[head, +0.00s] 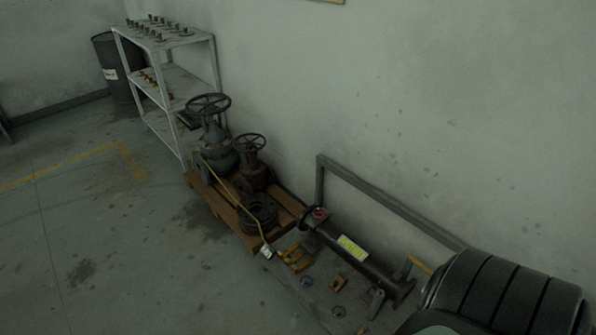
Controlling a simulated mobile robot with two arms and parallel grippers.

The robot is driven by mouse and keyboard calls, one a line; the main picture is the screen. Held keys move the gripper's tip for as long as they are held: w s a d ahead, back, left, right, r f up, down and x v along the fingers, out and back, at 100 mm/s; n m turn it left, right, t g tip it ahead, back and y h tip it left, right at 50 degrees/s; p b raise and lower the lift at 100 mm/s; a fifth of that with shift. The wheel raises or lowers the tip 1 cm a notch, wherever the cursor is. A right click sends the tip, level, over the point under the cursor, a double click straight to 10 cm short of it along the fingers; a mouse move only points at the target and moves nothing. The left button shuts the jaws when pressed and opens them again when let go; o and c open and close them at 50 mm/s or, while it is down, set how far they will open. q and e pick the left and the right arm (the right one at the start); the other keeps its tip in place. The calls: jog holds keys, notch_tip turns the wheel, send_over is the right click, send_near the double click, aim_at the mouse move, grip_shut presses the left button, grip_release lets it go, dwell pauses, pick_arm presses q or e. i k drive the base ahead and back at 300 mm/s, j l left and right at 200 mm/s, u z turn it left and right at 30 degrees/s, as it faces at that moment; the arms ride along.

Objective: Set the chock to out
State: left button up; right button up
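No part that I can name for sure as the chock shows. Small yellow pieces (296,257) lie on the floor by the pallet's near right corner. A small orange-brown block (338,283) lies on the floor in front of a dark pipe section (358,257). Either could be the chock; both are too small to tell. The pipe lies along the wall with a yellow label on it and a red part at its left end.
A wooden pallet (237,218) carries a large grey valve (216,145), a smaller rusty valve (250,165) and dark rings. A metal rail (390,203) stands by the wall. A white shelf (165,75) and a drum (112,65) stand behind. The floor at left is clear.

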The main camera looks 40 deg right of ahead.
aim_at(340, 281)
jog(key=i+j+z, duration=0.1)
jog(key=i+z, duration=0.2)
jog(key=i, duration=0.25)
jog(key=i+j+z, duration=0.3)
jog(key=i, duration=0.25)
jog(key=i+j+z, duration=0.35)
jog(key=i, duration=0.15)
jog(key=l, duration=0.1)
